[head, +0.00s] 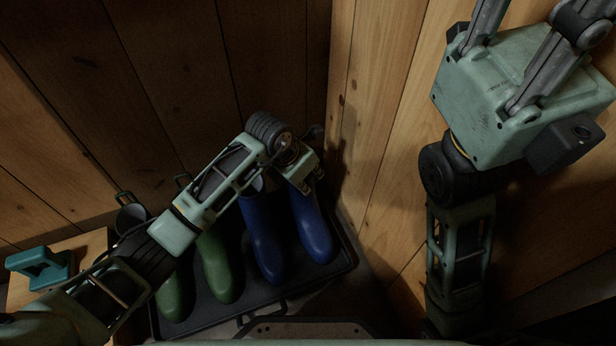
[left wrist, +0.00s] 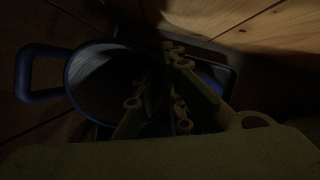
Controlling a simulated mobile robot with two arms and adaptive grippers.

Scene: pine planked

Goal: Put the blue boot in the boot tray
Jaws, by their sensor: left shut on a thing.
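The boot tray (head: 335,272) is a dark, low tray on the floor in the corner, with a handle at its front. The blue boot (head: 312,228) at the right is upright over or in the tray's right part; whether its sole touches cannot be told. My left gripper (head: 306,184) is shut at this boot's top. In the left wrist view, the gripper (left wrist: 178,90) is at the rim of a dark boot opening (left wrist: 105,75) with a blue loop handle. My right gripper (head: 525,28) is high at the right, its fingertips outside the frame.
Another blue boot (head: 262,238) stands in the tray left of the first. Two green boots, one (head: 218,266) nearer the middle and one (head: 174,298) farther left, stand beside it. A teal object (head: 40,266) sits on a wooden block at the left. Plank walls close in behind and right.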

